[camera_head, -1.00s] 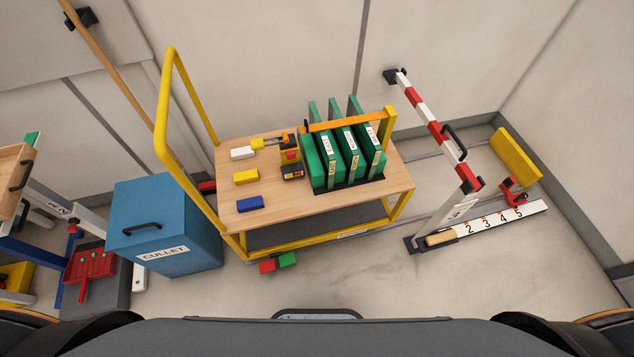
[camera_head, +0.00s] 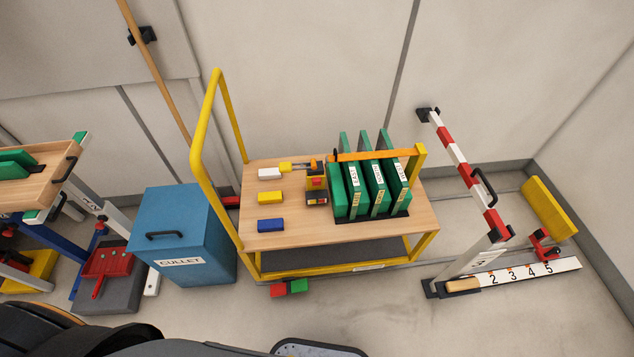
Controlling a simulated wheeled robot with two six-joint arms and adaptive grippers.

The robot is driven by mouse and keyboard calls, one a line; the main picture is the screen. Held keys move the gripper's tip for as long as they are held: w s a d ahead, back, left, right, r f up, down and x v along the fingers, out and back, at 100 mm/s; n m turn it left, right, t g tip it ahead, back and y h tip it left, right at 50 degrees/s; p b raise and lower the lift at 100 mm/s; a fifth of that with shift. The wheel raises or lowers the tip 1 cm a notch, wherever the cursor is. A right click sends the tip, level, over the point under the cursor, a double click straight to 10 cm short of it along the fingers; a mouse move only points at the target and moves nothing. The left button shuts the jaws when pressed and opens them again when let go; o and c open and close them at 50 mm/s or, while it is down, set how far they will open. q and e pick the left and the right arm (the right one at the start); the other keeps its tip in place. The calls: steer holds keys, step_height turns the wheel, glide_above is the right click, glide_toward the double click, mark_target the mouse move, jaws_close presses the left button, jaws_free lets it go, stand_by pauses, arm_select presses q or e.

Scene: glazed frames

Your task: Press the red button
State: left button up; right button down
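The yellow-framed trolley (camera_head: 430,222) has a wooden top with green panels in a rack. Neither of my grippers is in view.
A blue CULLET bin (camera_head: 190,225) stands left of the trolley. Further left are a red dustpan (camera_head: 105,268) and a tilted wooden tray table (camera_head: 62,178).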

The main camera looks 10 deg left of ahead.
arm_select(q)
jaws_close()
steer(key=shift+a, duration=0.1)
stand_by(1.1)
